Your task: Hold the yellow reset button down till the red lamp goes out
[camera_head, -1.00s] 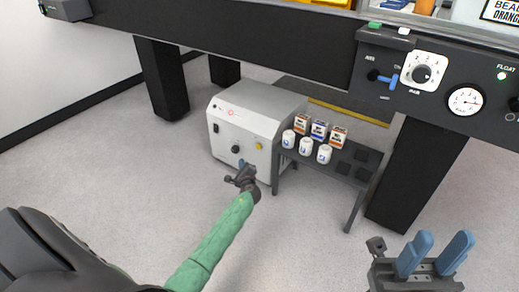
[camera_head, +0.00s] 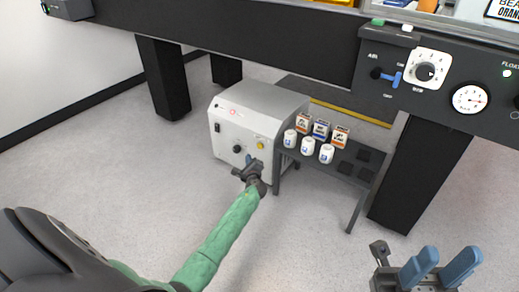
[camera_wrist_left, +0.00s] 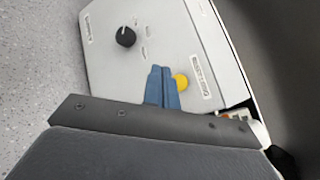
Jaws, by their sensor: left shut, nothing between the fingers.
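The yellow reset button (camera_head: 261,146) is on the front of a white box on the floor. It also shows in the left wrist view (camera_wrist_left: 181,81). A red ring of light (camera_head: 232,112), seemingly the lamp, shows near the top of the box. My left gripper (camera_head: 248,162) is shut and empty, its blue fingertips just below and left of the button. In the wrist view the fingers (camera_wrist_left: 162,82) are beside the button and partly overlap its left edge; I cannot tell whether they touch it. My right gripper (camera_head: 440,266) is open and empty, away from the box.
A black knob (camera_head: 237,149) and a dark switch (camera_head: 217,127) are on the box's front. A dark stand (camera_head: 349,170) with several small cartons and white jars is close on the right. A heavy black table frame (camera_head: 250,45) hangs above.

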